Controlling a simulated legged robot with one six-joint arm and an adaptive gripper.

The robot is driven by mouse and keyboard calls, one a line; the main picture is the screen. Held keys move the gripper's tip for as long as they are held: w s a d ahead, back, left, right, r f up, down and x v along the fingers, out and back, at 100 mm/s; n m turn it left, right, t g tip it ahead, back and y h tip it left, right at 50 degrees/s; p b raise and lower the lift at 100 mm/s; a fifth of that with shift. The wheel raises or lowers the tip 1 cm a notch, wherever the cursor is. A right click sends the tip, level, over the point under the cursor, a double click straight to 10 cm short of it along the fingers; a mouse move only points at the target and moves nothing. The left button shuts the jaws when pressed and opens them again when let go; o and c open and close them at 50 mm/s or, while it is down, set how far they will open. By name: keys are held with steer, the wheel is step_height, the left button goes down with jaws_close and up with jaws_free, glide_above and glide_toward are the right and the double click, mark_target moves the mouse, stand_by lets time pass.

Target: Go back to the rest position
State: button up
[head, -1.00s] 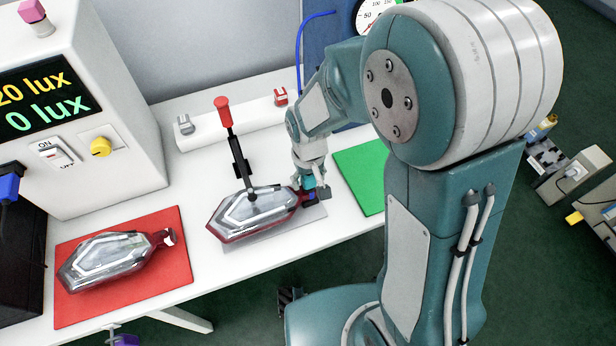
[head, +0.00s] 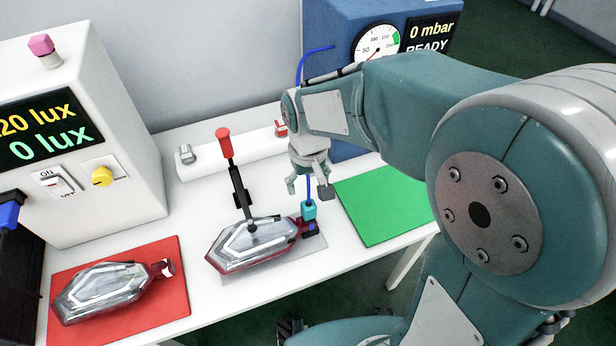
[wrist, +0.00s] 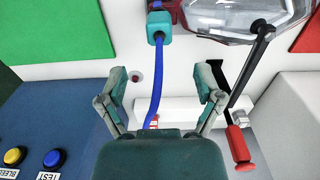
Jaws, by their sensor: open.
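My gripper (head: 309,190) is open and empty, raised above the table just behind the teal connector (head: 309,210). In the wrist view my gripper (wrist: 165,80) has its fingers spread, with the blue hose (wrist: 158,92) passing between them in the picture. The connector (wrist: 159,27) sits at the end of the tail lamp (head: 250,245) in the middle of the table. A black clamp arm with a red handle (head: 224,143) stands over that lamp. A second tail lamp (head: 112,290) lies on the red mat (head: 170,305).
A green mat (head: 385,205) lies bare on the right. A blue box with a gauge (head: 377,43) reads 0 mbar and READY. A white lux meter box (head: 130,190) stands left. A white rail (head: 235,150) runs along the back of the table (head: 215,295).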

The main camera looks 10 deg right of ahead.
steer(key=shift+r, duration=0.75)
steer(key=shift+d+r, duration=0.2)
steer(key=shift+r, duration=0.05)
steer(key=s+d+r+m+t, duration=0.3)
steer(key=s+d+r+t, duration=0.2)
steer(key=s+d+r, duration=0.5)
steer(key=s, duration=0.2)
steer(key=shift+s+d+t, duration=0.25)
steer(key=shift+s+t, duration=0.05)
steer(key=shift+s, duration=0.05)
